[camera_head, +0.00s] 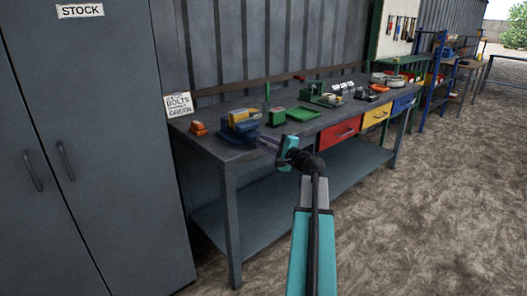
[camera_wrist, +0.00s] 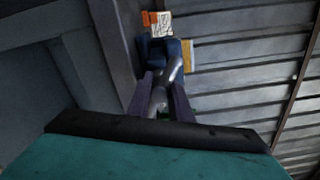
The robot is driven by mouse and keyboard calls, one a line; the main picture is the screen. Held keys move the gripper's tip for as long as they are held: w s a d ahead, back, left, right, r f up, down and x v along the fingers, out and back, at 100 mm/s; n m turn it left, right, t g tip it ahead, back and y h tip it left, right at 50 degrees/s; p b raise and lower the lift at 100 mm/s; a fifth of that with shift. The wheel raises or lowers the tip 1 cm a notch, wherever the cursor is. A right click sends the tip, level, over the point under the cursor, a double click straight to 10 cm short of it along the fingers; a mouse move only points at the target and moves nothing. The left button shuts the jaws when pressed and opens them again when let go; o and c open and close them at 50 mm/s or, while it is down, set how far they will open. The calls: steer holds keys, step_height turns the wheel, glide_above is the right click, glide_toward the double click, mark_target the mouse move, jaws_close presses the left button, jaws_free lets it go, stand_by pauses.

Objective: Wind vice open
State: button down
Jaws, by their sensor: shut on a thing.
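The blue vice (camera_head: 246,131) stands at the near left end of the grey workbench, with a yellow-orange piece (camera_head: 242,115) at its top. In the wrist view the vice (camera_wrist: 157,51) is ahead of my gripper, and a grey metal bar (camera_wrist: 166,80), the vice's screw or handle, runs from it towards me. My gripper (camera_head: 268,144) reaches the vice from the bench's front side. In the wrist view its two dark purple fingers (camera_wrist: 160,97) are shut on this bar, one on each side. The far end of the bar and the exact contact are partly hidden.
Orange blocks (camera_head: 198,128) lie left of the vice. A green tray (camera_head: 302,114) and several small tools lie to the right on the workbench (camera_head: 222,150). A red drawer (camera_head: 340,132) is under the bench top. A grey stock cabinet (camera_head: 120,150) stands close at left. The floor at right is clear.

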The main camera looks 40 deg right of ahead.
steer(key=n+b, duration=0.4)
steer(key=b, duration=0.1)
steer(key=shift+w+f+b, duration=0.1)
steer(key=shift+f+b, duration=0.1)
steer(key=shift+b, duration=0.1)
steer(key=n+b, duration=0.2)
steer(key=shift+r+b, duration=0.1)
steer(key=shift+b, duration=0.25)
steer(key=shift+a+r+n, duration=0.1)
steer(key=shift+n, duration=0.3)
steer(key=c, duration=1.6)
jaws_free()
steer(key=shift+s, duration=0.2)
steer(key=s, duration=0.4)
steer(key=s+p, duration=0.1)
steer(key=s, duration=0.4)
steer(key=s+a, duration=0.1)
steer(key=s, duration=0.3)
steer(key=shift+s+p, duration=0.25)
steer(key=shift+p, duration=0.05)
steer(key=shift+o, duration=0.3)
